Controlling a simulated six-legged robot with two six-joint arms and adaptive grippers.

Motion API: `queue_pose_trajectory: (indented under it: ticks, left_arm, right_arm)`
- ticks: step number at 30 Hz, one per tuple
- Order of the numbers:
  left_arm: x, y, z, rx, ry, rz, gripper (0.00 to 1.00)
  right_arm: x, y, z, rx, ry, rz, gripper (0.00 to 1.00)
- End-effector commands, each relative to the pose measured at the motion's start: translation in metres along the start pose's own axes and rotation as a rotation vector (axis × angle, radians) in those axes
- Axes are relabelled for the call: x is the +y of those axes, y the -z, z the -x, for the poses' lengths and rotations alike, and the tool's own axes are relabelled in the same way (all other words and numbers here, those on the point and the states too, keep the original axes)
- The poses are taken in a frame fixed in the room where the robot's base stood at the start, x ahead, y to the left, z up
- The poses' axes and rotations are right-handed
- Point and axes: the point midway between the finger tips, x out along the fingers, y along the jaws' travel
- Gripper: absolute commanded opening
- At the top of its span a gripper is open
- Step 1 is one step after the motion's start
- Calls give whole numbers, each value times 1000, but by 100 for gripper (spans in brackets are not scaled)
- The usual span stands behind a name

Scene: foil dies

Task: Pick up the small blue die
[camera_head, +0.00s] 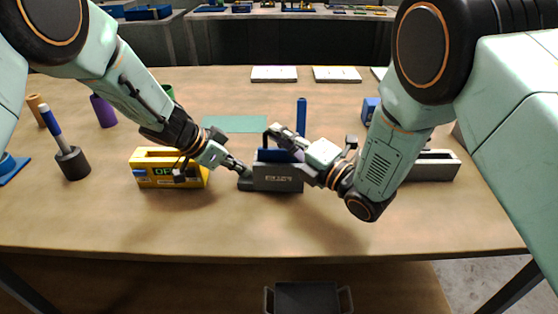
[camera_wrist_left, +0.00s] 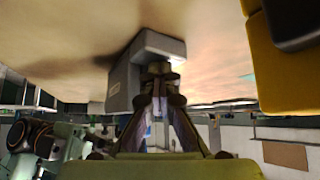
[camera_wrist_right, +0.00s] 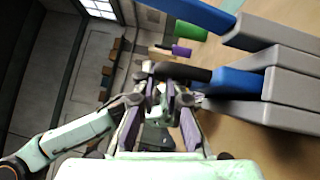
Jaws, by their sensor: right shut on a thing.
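The blue die (camera_head: 275,155) stands in a slot of the grey holder (camera_head: 278,180) at the table's middle. In the right wrist view the blue die (camera_wrist_right: 237,81) has a black handle (camera_wrist_right: 180,72) and shows between the grey walls (camera_wrist_right: 290,85). My right gripper (camera_head: 277,134) is shut on this handle above the holder; it also shows in the right wrist view (camera_wrist_right: 160,88). My left gripper (camera_head: 242,171) is at the holder's left end, low over its foot. In the left wrist view its fingertips (camera_wrist_left: 163,72) are close together against the grey holder (camera_wrist_left: 122,82); I see nothing clearly between them.
A yellow holder (camera_head: 170,178) stands left of the grey one. A blue upright piece (camera_head: 301,115) is behind it, a green mat (camera_head: 235,124) further back. Another grey holder (camera_head: 436,168) is right, partly behind my arm. The table's front strip is clear.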

Motion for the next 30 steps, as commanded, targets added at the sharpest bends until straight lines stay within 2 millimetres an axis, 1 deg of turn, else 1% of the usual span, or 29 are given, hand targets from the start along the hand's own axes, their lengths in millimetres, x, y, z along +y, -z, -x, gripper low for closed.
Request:
queue_pose_trajectory:
  ticks: [1,5,8,11,15,21,24,30]
  left_arm:
    - [1,-3,-2,-5,-3,2,0]
    - [1,-3,-2,-5,-2,2,0]
    - [1,-3,-2,-5,-2,2,0]
    - [1,-3,-2,-5,-2,2,0]
    - [1,-3,-2,-5,-2,2,0]
    - [1,-3,-2,-5,-2,2,0]
    - [1,-3,-2,-5,-2,2,0]
    - [1,-3,-2,-5,-2,2,0]
  right_arm:
    - [1,-1,0,-1,-3,1,0]
    - [4,-1,-1,-1,-3,2,0]
    - [13,-3,-2,0,-4,3,0]
    - [30,-5,-4,1,-4,5,0]
    - [56,-9,-7,0,-5,5,0]
    - [86,-14,-10,0,-4,4,0]
    - [94,-16,-11,0,-2,2,0]
    - [99,-16,-11,0,0,0,0]
